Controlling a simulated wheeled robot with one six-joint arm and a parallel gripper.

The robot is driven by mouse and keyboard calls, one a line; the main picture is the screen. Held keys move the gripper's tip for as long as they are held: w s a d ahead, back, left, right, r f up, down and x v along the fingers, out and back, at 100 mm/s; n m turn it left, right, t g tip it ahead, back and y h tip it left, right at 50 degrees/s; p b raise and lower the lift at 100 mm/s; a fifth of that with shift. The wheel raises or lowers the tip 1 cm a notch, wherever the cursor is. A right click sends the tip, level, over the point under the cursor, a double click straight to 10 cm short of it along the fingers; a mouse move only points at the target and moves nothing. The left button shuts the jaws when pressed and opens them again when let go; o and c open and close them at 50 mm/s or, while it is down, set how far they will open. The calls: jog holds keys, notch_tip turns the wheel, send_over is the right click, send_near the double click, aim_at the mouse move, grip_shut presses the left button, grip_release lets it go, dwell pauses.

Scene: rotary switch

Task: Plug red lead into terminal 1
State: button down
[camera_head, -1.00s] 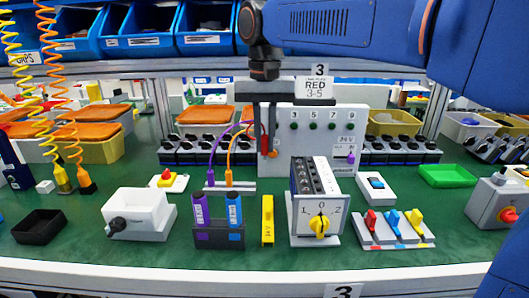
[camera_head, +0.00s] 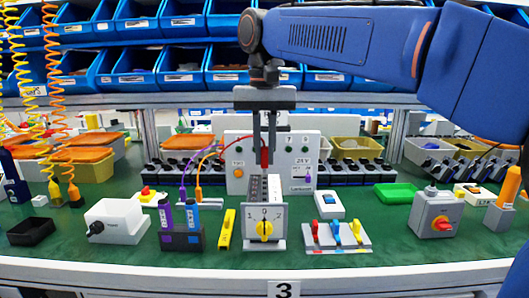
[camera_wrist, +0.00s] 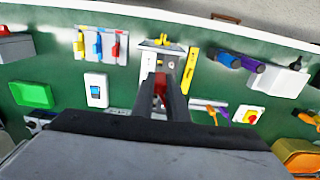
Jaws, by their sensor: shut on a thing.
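The rotary switch (camera_head: 264,226) stands upright on the bench, with a yellow knob and the marks 1, 0, 2 on its face. Its dark terminal block (camera_head: 264,188) runs back along the top; single terminal numbers are too small to read. My gripper (camera_head: 264,157) points down above and behind the switch in the head view, shut on the red lead (camera_head: 265,159). The red also shows between the fingers in the wrist view (camera_wrist: 160,88). The lead's tip is largely hidden, and I cannot tell whether it touches a terminal.
A grey panel (camera_head: 232,150) with green sockets stands behind. Purple and orange leads (camera_head: 198,190) rise left of the switch. A yellow block (camera_head: 226,230) lies left of it; a plate of coloured levers (camera_head: 337,237) lies right. Green bench is bare between them.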

aim_at(264, 167)
jog(key=shift+f, duration=0.15)
jog(key=shift+f, duration=2.85)
jog(key=shift+f, duration=1.25)
jog(key=c, duration=1.7)
grip_release()
jog(key=shift+o, duration=0.2)
jog(key=shift+r, duration=0.1)
